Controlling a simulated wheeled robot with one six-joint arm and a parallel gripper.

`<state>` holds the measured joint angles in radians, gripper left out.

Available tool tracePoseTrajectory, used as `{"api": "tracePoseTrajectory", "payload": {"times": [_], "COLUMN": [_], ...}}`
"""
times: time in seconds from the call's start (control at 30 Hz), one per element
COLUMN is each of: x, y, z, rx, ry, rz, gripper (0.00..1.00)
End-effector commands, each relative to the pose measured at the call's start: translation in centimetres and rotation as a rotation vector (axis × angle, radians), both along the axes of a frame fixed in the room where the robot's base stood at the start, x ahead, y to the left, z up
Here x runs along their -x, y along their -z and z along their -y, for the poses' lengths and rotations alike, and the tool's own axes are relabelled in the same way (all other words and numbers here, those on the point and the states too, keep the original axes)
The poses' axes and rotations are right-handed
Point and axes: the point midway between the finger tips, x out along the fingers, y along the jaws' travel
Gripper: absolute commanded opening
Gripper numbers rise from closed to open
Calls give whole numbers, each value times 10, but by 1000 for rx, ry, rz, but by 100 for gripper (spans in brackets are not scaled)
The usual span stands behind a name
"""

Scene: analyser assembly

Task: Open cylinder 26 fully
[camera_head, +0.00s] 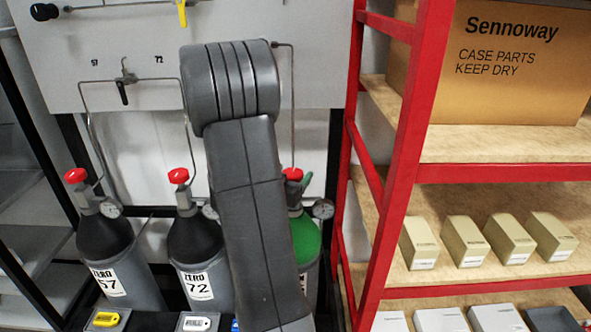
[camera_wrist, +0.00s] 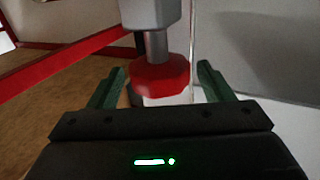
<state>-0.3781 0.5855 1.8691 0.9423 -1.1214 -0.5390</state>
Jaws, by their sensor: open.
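Three gas cylinders stand in a row in the head view. The left one (camera_head: 107,255) is labelled 57 and the middle one (camera_head: 199,250) is labelled 72. The right one is green (camera_head: 305,245), mostly hidden behind my arm; its number cannot be read, so I cannot confirm it is 26. Its red valve knob (camera_head: 292,174) shows just right of my arm. In the wrist view, a red knob (camera_wrist: 160,80) on a grey stem sits between the two green fingers of my gripper (camera_wrist: 162,76). The fingers are open, with gaps visible on both sides.
A red-framed shelf (camera_head: 400,150) with boxes stands close on the right. A grey panel (camera_head: 120,50) with thin pipes and a small black-handled valve (camera_head: 124,88) is behind the cylinders. Pressure gauges (camera_head: 322,209) project beside the knobs. A dark rack (camera_head: 35,150) stands left.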

Motion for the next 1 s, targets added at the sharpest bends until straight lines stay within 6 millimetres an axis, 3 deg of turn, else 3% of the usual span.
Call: {"api": "tracePoseTrajectory", "payload": {"times": [0.2,0.53,0.77,1.0], "x": [-21,-24,-23,-23], "y": [0,0,0,1], "z": [10,11,11,11], "rx": [-1,0,0,0], "ry": [1,0,0,-11], "rz": [0,0,0,1], "gripper": [73,73,30,29]}}
